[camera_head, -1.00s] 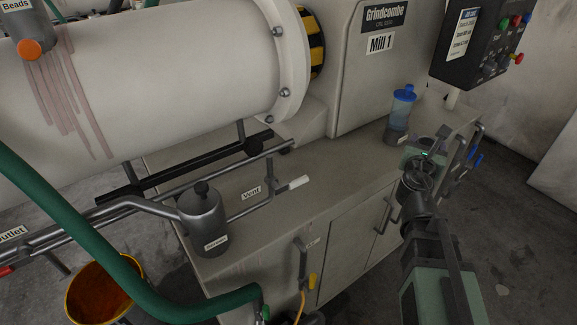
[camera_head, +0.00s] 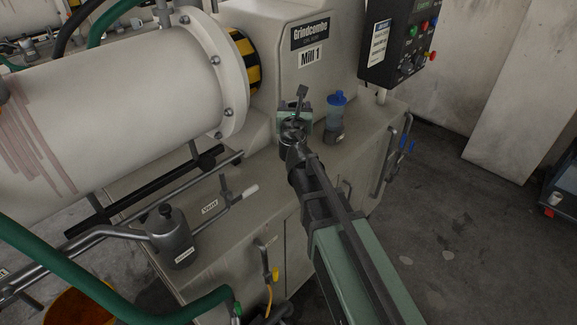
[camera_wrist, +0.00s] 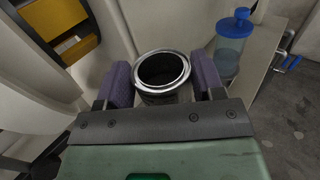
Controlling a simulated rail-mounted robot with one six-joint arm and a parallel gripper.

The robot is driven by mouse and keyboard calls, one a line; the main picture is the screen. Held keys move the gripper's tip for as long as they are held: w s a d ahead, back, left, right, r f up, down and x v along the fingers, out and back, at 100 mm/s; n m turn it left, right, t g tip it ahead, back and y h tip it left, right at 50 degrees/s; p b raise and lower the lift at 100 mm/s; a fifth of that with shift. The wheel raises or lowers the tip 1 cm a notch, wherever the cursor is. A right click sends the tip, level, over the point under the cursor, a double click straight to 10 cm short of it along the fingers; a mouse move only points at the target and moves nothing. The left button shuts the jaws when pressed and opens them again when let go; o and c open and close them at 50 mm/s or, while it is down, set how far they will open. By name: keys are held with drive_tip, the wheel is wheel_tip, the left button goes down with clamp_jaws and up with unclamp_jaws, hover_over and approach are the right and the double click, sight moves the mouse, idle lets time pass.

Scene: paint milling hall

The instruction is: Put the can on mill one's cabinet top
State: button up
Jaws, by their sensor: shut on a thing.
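The can (camera_wrist: 150,99) is an open-topped metal can with a shiny rim and dark inside, upright in the wrist view. My gripper (camera_wrist: 163,80) is shut on it, with a purple pad on each side. In the head view my gripper (camera_head: 293,112) is over the back of mill one's cabinet top (camera_head: 262,178), left of the blue-capped bottle; the can is mostly hidden there. I cannot tell whether the can touches the top. The cabinet top is beige and flat, below the "Mill 1" sign (camera_head: 310,56).
The clear blue-capped bottle (camera_head: 336,122) stands just right of my gripper, also in the wrist view (camera_wrist: 231,48). The middle of the top is clear.

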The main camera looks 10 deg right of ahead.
wheel_tip(320, 180, down, 17)
drive_tip(key=b, duration=1.5)
drive_tip(key=shift+f, duration=0.1)
drive_tip(key=shift+r+p, duration=0.3)
drive_tip(key=shift+p, duration=0.05)
drive_tip(key=shift+f, duration=0.2)
drive_tip(key=o, duration=1)
drive_tip(key=shift+o, duration=0.2)
drive_tip(key=shift+r, duration=0.1)
